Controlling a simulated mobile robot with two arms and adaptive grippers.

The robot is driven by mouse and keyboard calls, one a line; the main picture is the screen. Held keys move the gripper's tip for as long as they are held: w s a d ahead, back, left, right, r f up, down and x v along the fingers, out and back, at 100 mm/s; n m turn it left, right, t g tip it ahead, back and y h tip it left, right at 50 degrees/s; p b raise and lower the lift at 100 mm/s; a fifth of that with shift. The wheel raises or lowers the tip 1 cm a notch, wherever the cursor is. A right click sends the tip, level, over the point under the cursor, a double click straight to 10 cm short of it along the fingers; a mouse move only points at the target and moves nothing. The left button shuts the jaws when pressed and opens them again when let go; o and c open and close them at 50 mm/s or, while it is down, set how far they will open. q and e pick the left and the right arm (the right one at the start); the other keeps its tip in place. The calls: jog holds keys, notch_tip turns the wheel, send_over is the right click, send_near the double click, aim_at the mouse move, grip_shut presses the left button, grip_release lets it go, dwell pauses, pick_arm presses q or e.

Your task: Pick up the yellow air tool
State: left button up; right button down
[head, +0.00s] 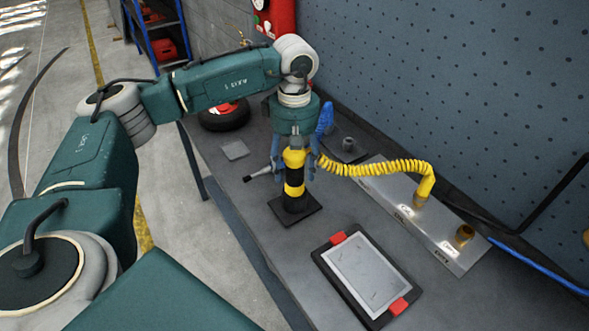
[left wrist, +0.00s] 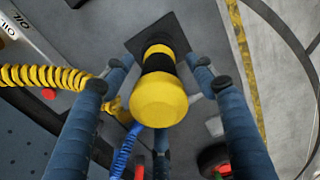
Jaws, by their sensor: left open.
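The yellow air tool (head: 294,190), yellow with black bands, stands upright on a black square base (head: 310,212) on the workbench. My left gripper (head: 293,172) points down over it, with blue fingers on either side of its upper part. In the left wrist view the tool's rounded yellow top (left wrist: 160,100) lies between the spread fingers, with gaps visible beside it. The left gripper (left wrist: 160,75) is open. A yellow coiled hose (head: 375,168) runs from beside the gripper to a fitting on a metal manifold; its end near the tool is hidden. My right gripper is not in view.
The metal manifold (head: 450,246) lies along the back of the bench (head: 262,205). A tablet with red corners (head: 366,276) lies in front of the tool. A dark wheel (head: 224,116) and a grey square (head: 234,150) lie farther off. A pegboard wall (head: 460,90) rises behind.

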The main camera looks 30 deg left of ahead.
pick_arm(q)
jog(key=shift+w+f, duration=0.1)
jog(key=shift+f, duration=0.05)
jog(key=shift+c, duration=0.3)
jog(key=c, duration=1.3)
grip_shut()
notch_tip(320, 180, up, 11)
jog(key=b, duration=0.2)
jog(key=shift+w+b, duration=0.1)
jog(key=shift+b, duration=0.3)
notch_tip(320, 180, up, 16)
jog(key=p, duration=1)
